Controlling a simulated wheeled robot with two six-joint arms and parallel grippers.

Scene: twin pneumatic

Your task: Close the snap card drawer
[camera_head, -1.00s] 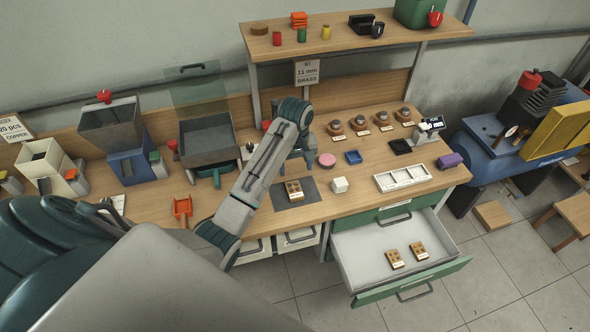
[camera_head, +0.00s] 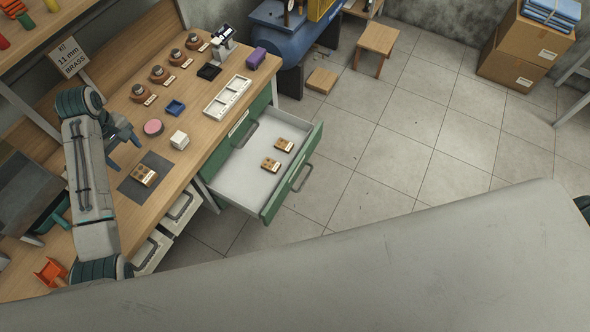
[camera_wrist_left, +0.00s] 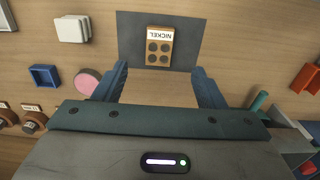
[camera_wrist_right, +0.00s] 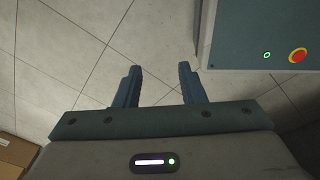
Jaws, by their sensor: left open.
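The open drawer (camera_head: 232,183), pale inside with a green front (camera_head: 288,182), sticks out from the bench's right part. Its handle (camera_head: 303,178) is on the outer face. Two tan snap cards (camera_head: 284,145) (camera_head: 270,165) lie in it. My left gripper (camera_head: 128,142) is above the bench beside a dark mat (camera_head: 128,187), apart from the drawer. In the left wrist view it is open and empty (camera_wrist_left: 160,82), near a card labelled NICKEL (camera_wrist_left: 160,46). My right gripper (camera_wrist_right: 158,75) is open and empty over floor tiles; it is hidden in the head view.
The bench holds a white tray (camera_head: 228,97), a white cube (camera_head: 179,140), a pink disc (camera_head: 153,127) and a blue bin (camera_head: 175,107). A blue compressor (camera_head: 295,40) and wooden stool (camera_head: 377,40) stand beyond. Floor (camera_head: 345,150) beyond the drawer front is clear.

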